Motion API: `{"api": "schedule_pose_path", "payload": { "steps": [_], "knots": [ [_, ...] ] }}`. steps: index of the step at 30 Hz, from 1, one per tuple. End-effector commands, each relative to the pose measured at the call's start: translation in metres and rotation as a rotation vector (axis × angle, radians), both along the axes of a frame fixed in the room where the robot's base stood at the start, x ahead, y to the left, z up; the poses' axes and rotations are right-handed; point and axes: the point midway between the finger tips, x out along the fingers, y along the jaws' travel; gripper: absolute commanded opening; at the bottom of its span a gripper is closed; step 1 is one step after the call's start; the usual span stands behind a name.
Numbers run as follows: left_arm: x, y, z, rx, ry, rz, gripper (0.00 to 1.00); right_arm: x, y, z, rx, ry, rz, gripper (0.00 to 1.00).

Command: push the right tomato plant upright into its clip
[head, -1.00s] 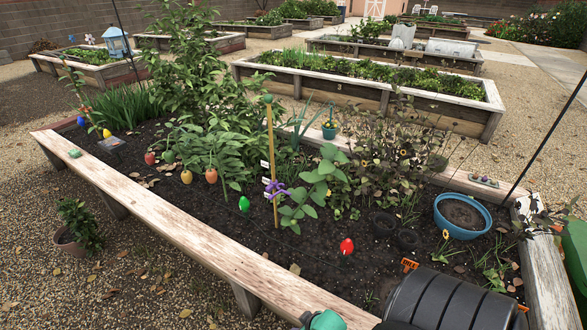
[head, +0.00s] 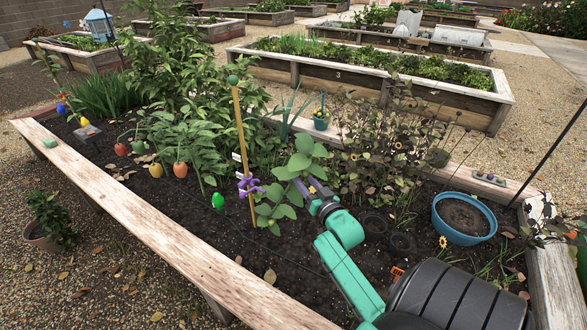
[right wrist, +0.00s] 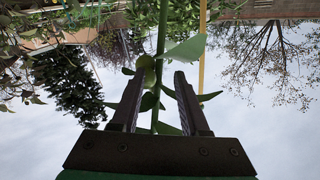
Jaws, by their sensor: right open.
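The tomato plant (head: 306,152) has broad green leaves and leans to the right of a wooden stake (head: 239,125) with a green ball on top. A purple clip (head: 249,185) sits on the stake, apart from the plant's upper leaves. My right gripper (head: 314,190) is at the plant's right side, partly among its leaves. In the right wrist view, the jaws (right wrist: 155,82) are open, with the plant's green stem (right wrist: 162,35) between them in the picture; contact cannot be told. The stake (right wrist: 202,55) stands beyond, to the right. My left gripper is out of view.
A blue pot (head: 464,218) stands at the bed's right, and dry brown plants (head: 385,145) stand behind my gripper. Leafy pepper plants with hanging fruit (head: 180,169) grow left of the stake. The bed's front board (head: 150,217) borders open soil.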

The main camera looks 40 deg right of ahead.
Motion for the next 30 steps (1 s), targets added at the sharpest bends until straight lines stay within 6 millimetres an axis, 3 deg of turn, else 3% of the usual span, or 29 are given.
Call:
{"api": "schedule_pose_path", "payload": {
  "steps": [3,9,18,19,22,30],
  "knots": [
    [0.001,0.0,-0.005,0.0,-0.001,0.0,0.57,0.032,-0.008,-0.001,0.0,-0.001,0.001,0.45],
    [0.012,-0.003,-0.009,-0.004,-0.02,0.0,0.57,0.065,-0.017,-0.001,-0.001,0.001,0.0,0.45],
    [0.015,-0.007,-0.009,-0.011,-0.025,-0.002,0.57,0.071,-0.018,-0.001,0.0,0.004,0.0,0.45],
    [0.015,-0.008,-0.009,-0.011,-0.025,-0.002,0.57,0.07,-0.018,-0.001,0.0,0.004,0.0,0.37],
    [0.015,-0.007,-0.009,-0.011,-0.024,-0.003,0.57,0.07,-0.018,-0.001,0.0,0.004,0.0,0.0],
    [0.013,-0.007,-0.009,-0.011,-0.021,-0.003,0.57,0.07,-0.018,-0.001,0.0,0.004,0.0,0.0]
  ]
}}
